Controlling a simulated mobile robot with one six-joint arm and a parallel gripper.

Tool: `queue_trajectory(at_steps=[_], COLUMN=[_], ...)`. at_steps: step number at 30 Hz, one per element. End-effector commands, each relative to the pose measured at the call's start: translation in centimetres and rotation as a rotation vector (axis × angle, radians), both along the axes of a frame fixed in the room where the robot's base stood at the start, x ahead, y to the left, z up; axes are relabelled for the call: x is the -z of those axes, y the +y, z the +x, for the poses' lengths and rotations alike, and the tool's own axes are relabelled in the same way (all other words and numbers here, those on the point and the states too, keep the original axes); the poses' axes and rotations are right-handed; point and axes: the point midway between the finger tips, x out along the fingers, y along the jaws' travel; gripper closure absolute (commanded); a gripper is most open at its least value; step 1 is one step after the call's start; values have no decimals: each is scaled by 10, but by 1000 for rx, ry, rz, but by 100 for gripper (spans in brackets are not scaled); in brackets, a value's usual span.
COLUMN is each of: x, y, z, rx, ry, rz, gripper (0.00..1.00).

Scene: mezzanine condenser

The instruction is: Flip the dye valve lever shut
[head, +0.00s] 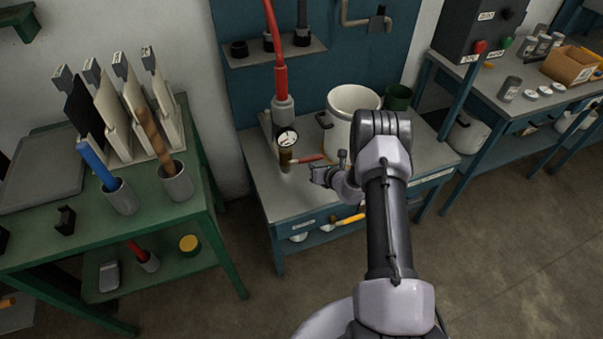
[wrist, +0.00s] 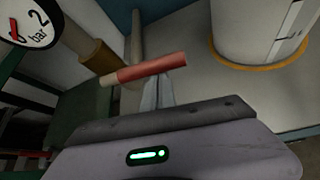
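The dye valve's red-handled lever (head: 306,159) points right from the brass valve body (head: 285,160), below a round pressure gauge (head: 287,138). In the wrist view the red lever (wrist: 150,68) lies nearly level across the upper middle, beside the brass body (wrist: 97,58). The gauge (wrist: 30,22) is cut off at the upper left. My gripper (head: 317,174) is just right of and below the lever's end in the head view. In the wrist view its pale fingers (wrist: 158,92) look together, with their tips at the lever's lower edge. I cannot tell whether they touch it.
A red hose (head: 275,45) comes down above the valve. The green table (head: 185,215) with several tools is at the left.

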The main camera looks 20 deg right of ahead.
Motion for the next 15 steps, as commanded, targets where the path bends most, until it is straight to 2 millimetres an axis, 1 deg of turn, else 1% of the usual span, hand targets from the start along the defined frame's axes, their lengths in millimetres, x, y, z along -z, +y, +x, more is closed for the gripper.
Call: queue_trajectory(at_steps=[5, 15], x=[-7, -14], y=[-7, -10], z=[0, 0], rx=[-1, 0], ry=[1, -1], rz=[1, 3], gripper=[100, 100])
